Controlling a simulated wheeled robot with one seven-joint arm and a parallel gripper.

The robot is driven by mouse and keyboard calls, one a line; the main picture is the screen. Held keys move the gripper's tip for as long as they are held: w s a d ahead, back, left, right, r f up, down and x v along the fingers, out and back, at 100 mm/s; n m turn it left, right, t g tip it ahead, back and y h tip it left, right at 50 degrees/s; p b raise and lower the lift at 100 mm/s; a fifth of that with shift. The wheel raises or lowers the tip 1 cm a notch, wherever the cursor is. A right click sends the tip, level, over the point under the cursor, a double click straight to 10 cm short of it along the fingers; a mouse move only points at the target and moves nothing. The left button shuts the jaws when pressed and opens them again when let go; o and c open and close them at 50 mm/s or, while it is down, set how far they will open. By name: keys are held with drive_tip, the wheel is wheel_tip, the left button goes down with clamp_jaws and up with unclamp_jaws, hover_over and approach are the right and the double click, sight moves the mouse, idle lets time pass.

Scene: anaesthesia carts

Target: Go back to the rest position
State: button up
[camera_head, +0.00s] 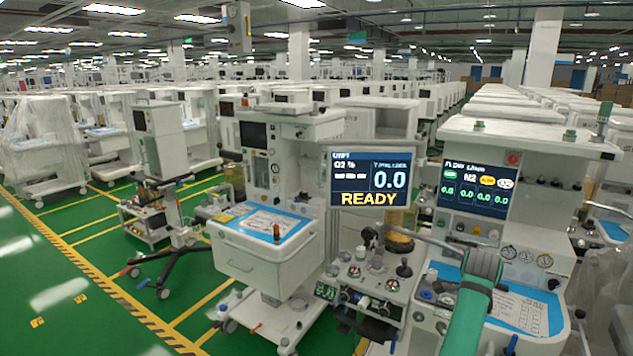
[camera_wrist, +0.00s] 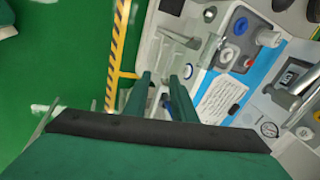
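My gripper (camera_wrist: 160,78) shows in the wrist view as two green fingers with a gap between them. It is open and nothing is held in the gap. Its fingers point toward the side of a cart with a blue-edged worktop (camera_wrist: 262,68), which carries a white printed sheet (camera_wrist: 220,97). In the head view my green arm (camera_head: 470,315) rises at the lower right, in front of the right anaesthesia cart (camera_head: 545,240). I cannot make out the gripper's fingers in the head view.
A monitor (camera_head: 370,178) reading READY stands in the middle. A second cart with a drawer (camera_head: 250,262) is left of it. A wheeled stand (camera_head: 165,235) is farther left. Green floor (camera_head: 60,310) with yellow lines is open at the lower left.

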drive_tip(key=s+a+f+n+t+h, duration=0.1)
drive_tip(key=s+a+f+n, duration=0.15)
drive_tip(key=f, duration=0.55)
drive_tip(key=s+a+f+n+t, duration=0.1)
drive_tip(key=a+f, duration=0.3)
drive_tip(key=f, duration=0.4)
drive_tip(key=s+a+f+n+t+h, duration=0.1)
drive_tip(key=s+a+f+n, duration=0.15)
drive_tip(key=f, duration=0.55)
drive_tip(key=s+a+f+n+t, duration=0.2)
drive_tip(key=s+a+f+n, duration=0.1)
drive_tip(key=s+a+f, duration=0.3)
drive_tip(key=s+a+f+n+t, duration=0.1)
drive_tip(key=s+a+f+n, duration=0.25)
drive_tip(key=s+a, duration=0.4)
drive_tip(key=s+a+r+n+t+y, duration=0.1)
drive_tip(key=s+a+r+n+t, duration=0.15)
drive_tip(key=s+a, duration=0.55)
drive_tip(key=s+a+r+n+t+y, duration=0.1)
drive_tip(key=s+a+r+n, duration=0.25)
drive_tip(key=s, duration=0.85)
drive_tip(key=s+a+r+n+t+y, duration=0.1)
drive_tip(key=s+a+r+n, duration=0.1)
drive_tip(key=s+r, duration=0.4)
drive_tip(key=s+a+r+n+t+y, duration=0.1)
drive_tip(key=s+a+r+n+t, duration=0.1)
drive_tip(key=s+a+r, duration=0.2)
drive_tip(key=s+r, duration=0.3)
drive_tip(key=r, duration=0.4)
drive_tip(key=shift+r, duration=0.25)
